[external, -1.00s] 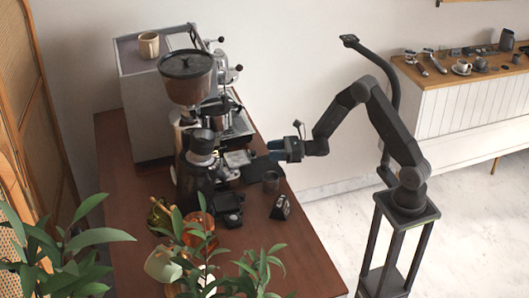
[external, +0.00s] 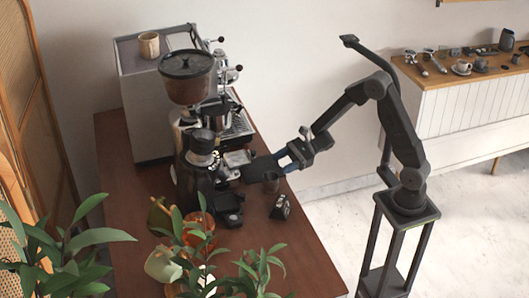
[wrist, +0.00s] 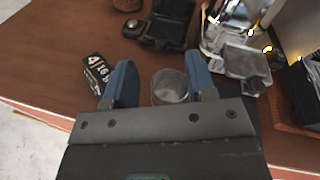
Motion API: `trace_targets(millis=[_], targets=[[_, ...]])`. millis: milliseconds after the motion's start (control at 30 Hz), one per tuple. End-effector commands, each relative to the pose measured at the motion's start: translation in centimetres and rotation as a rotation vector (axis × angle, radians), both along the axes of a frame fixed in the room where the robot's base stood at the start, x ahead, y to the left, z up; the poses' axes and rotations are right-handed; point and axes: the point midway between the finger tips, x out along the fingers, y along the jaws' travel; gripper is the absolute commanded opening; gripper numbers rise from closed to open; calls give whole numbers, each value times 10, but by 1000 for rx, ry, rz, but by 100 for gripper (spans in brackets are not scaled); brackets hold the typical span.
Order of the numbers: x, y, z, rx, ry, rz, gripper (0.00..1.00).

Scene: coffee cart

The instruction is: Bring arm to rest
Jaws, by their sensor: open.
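My gripper (external: 281,162) is over the front edge of the brown cart top, tilted down toward the coffee gear, with its blue fingers apart. In the wrist view my gripper (wrist: 160,70) shows the two blue fingers open with nothing held between them. A small grey cup (wrist: 170,87) appears in the gap between the fingers, beyond them and apparently untouched. The same cup (external: 271,183) stands on the cart just below the gripper in the external view.
A black timer scale (external: 280,207) stands near the cart's front edge. The grinder (external: 187,78) and espresso machine (external: 148,90) stand behind. Plants (external: 195,265) fill the lower front. A wooden sideboard (external: 470,75) is at the right. Open floor lies between cart and sideboard.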

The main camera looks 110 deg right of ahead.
Motion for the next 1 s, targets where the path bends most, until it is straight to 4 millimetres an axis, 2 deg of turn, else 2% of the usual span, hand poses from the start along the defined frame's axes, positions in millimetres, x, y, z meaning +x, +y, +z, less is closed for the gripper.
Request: trace_targets(millis=[33, 100, 200, 300, 400, 533, 700, 833, 1000], targets=[[0, 40, 15, -106, 22, 145, 51], [-10, 85, 25, -252, 59, 329, 51], [-34, 136, 35, -480, 95, 579, 51], [-65, 172, 41, -725, 113, 809, 51], [-96, 194, 47, -990, 110, 1018, 51], [-132, 202, 55, -1361, 81, 1248, 51], [-162, 195, 74, -1847, 10, 1449, 51], [-171, 187, 89, -2129, -38, 1514, 51], [-175, 181, 100, -2308, -66, 1537, 51]])
